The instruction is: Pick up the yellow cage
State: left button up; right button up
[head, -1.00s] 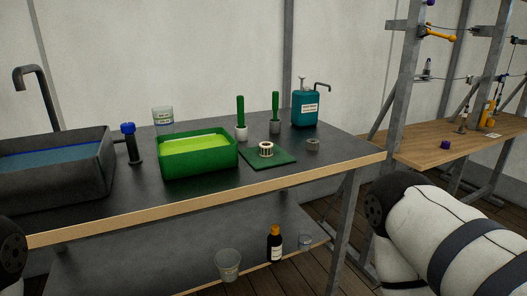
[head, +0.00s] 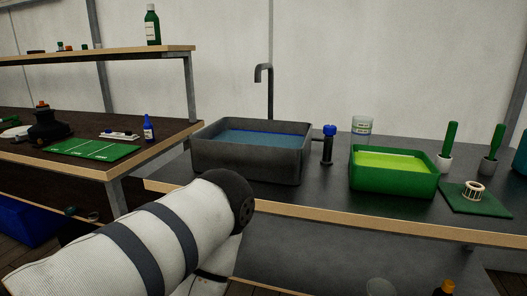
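No clearly yellow cage shows in the head view. A small pale cream ring with slatted, cage-like sides (head: 474,191) sits on a green mat (head: 497,208) at the right of the dark sink table. It is apart from the green tub to its left. My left arm crosses the lower left of the view, but its gripper is not visible. My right arm and gripper are out of view.
A green tub of yellow-green liquid (head: 393,184), a grey sink basin (head: 248,166) with blue water, and a blue-topped black bottle (head: 328,146) stand on the table. A darker bench (head: 146,151) is at left.

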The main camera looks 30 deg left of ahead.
aim_at(473, 191)
jog(key=i+l+u, duration=0.1)
jog(key=l+u, duration=0.2)
jog(key=l, duration=0.3)
jog(key=l+u, duration=0.25)
jog(key=l, duration=0.4)
